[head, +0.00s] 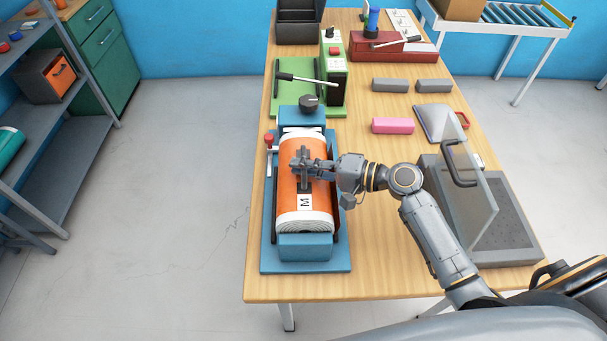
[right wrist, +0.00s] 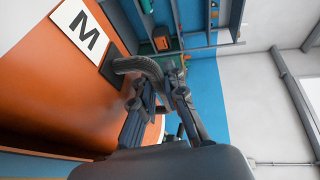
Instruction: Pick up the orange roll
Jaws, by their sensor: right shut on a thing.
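The orange roll (head: 289,190) lies lengthwise in a blue machine (head: 342,240) at the left side of the table, with white ends and a white label marked M. My right gripper (head: 303,163) reaches over it from the right and is shut on the dark handle on top of the roll. In the right wrist view, the roll (right wrist: 45,85) fills the left side and its curved handle shows at the fingers (right wrist: 158,90). The roll appears to rest in the machine; its underside is hidden. My left gripper is not in view.
A green press (head: 335,85) stands behind the blue machine. A pink block (head: 393,126) and grey blocks (head: 390,85) lie right of it. A grey machine with a clear raised guard (head: 470,190) stands at the right. The wooden table (head: 380,240) is bare between.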

